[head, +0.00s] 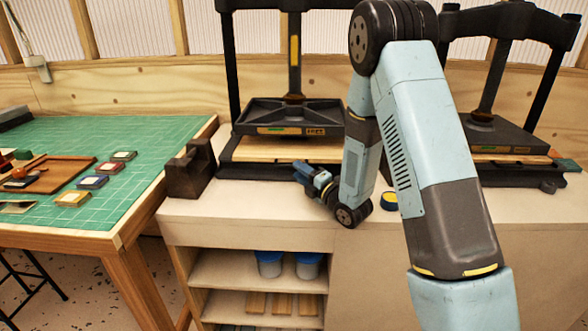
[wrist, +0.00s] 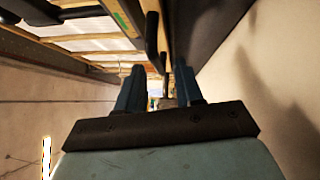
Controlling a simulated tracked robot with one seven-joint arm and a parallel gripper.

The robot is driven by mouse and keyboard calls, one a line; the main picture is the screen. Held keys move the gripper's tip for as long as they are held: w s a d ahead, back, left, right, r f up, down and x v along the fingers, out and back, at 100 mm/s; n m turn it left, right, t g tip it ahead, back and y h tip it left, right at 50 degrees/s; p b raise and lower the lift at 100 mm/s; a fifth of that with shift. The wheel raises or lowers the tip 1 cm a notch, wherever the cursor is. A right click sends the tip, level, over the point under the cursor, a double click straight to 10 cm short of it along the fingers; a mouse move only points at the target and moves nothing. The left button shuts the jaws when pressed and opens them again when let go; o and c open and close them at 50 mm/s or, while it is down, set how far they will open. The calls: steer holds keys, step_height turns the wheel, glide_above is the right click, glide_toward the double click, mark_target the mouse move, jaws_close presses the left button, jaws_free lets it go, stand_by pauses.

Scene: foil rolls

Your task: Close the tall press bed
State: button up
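Two black presses stand on the bench. The left press (head: 235,70) looks the taller; its top is partly cut off. Its bed (head: 258,150) carries a pale board under the raised dark platen (head: 285,118). How far the bed is out is unclear, as my arm hides its right part. My gripper (head: 303,174) is low at the front of this press, pointing left. In the wrist view its two blue fingers (wrist: 158,85) stand apart with nothing seen between them. A dark upright bar, perhaps a handle (wrist: 152,38), shows ahead of them; contact cannot be told.
A dark block (head: 190,168) stands left of the press. The right press (head: 545,85) is partly behind my arm. A green-topped table (head: 130,175) is at left. Shelves below hold blue-topped tubs (head: 270,264).

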steer(key=v, duration=0.9)
steer(key=shift+s+d+f, duration=0.1)
steer(key=shift+s+d, duration=0.05)
steer(key=shift+s, duration=0.1)
